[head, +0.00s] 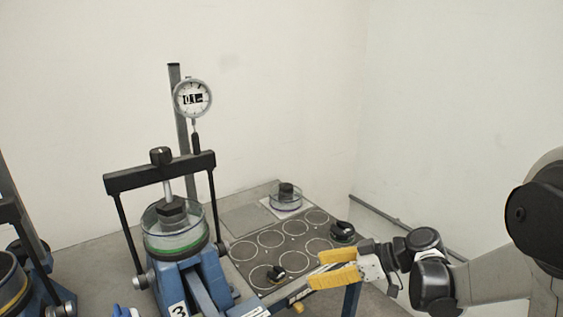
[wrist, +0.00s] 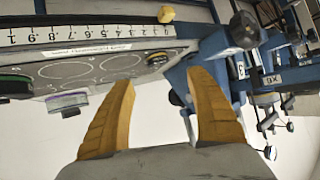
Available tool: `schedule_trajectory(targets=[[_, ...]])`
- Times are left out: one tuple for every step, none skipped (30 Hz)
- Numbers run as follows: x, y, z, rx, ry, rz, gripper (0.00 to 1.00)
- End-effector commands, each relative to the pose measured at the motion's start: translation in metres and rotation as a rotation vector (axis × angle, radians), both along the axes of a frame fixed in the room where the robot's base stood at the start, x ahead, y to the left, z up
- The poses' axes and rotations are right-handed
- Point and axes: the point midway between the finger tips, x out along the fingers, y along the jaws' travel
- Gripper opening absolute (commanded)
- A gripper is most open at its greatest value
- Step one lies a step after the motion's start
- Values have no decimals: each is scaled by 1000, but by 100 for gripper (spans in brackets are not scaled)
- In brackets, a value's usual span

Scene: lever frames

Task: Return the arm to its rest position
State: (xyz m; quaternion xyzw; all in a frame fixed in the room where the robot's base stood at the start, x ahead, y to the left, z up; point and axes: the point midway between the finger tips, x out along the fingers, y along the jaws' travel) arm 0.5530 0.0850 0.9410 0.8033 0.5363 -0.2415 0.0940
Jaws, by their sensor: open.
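My arm reaches in from the right edge of the head view, with its gripper (head: 318,269) low over the near right edge of a grey board with white circles (head: 271,239). The two yellow fingers are apart, with nothing seen between them. In the wrist view my gripper (wrist: 160,76) is open too, its fingers pointing up toward the tilted board edge and its ruler scale (wrist: 90,35). I cannot tell whether a finger touches the board.
A blue lever frame marked 3 (head: 200,284) stands left of the board, with a glass dish (head: 160,242) and dial gauge (head: 192,98). Another dish (head: 286,203) sits at the back. Black-knobbed pieces (head: 342,231) (head: 276,273) stand on the board. Walls rise behind and right.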

Motion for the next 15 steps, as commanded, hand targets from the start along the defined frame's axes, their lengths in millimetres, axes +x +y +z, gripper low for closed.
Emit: schedule_trajectory(targets=[[-11,3,8,-35,57,-44,66],[-17,4,12,-60,96,-79,66],[-26,3,16,-94,147,-131,66],[-33,2,19,-120,183,-171,66],[-40,1,22,-145,215,-215,66],[-51,-2,25,-177,255,-273,66],[-59,-4,28,-199,281,-317,66],[-67,-7,30,-219,305,-363,66],[-78,-12,33,-247,332,-424,66],[-86,-15,35,-265,348,-472,66],[-95,-19,37,-283,363,-519,66],[-107,-25,39,-303,378,-582,66],[-115,-29,40,-317,385,-629,66],[-124,-34,42,-328,390,-678,66],[-135,-40,44,-342,393,-739,66]])
